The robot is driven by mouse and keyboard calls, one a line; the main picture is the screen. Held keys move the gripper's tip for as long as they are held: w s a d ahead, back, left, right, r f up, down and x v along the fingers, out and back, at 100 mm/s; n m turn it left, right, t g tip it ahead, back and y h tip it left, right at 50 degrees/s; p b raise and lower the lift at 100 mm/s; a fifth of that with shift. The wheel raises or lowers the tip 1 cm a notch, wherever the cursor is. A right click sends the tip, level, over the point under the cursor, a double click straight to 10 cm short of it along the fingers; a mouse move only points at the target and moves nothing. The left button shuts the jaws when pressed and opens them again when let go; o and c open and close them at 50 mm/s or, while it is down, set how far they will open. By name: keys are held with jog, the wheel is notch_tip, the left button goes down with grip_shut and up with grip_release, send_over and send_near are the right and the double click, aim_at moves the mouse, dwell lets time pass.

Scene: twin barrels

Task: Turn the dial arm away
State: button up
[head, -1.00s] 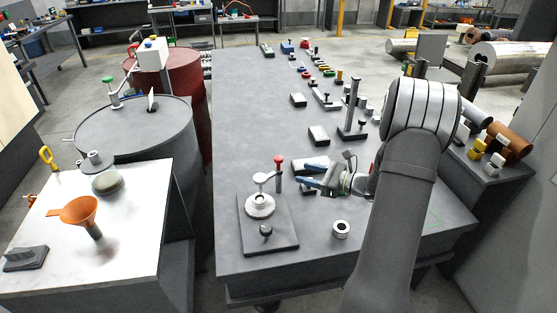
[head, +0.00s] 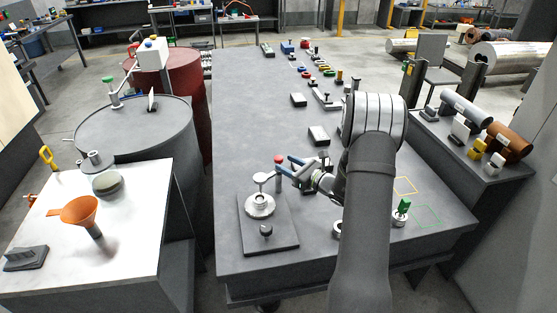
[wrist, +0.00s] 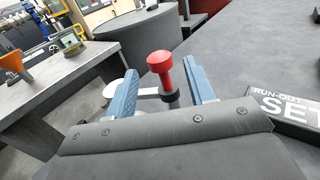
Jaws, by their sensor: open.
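The dial stand sits on a dark base plate (head: 283,238) on the grey bench, with a round silver piece (head: 260,205) in its middle. My gripper (head: 287,167) is open at the post's right side. In the wrist view, the red knob (wrist: 160,62) and its dark collar show between the two blue fingers of my gripper (wrist: 162,70), with gaps on both sides.
A block marked "RUN-OUT SET" (wrist: 285,108) lies to the right in the wrist view. Several small blocks line the bench behind. The bench's left back is clear.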

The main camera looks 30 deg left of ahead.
aim_at(282, 161)
jog(key=shift+w+a, duration=0.15)
jog(key=shift+a, duration=1)
jog(key=shift+w+a, duration=0.1)
jog(key=shift+a, duration=1)
jog(key=shift+c, duration=0.2)
grip_shut()
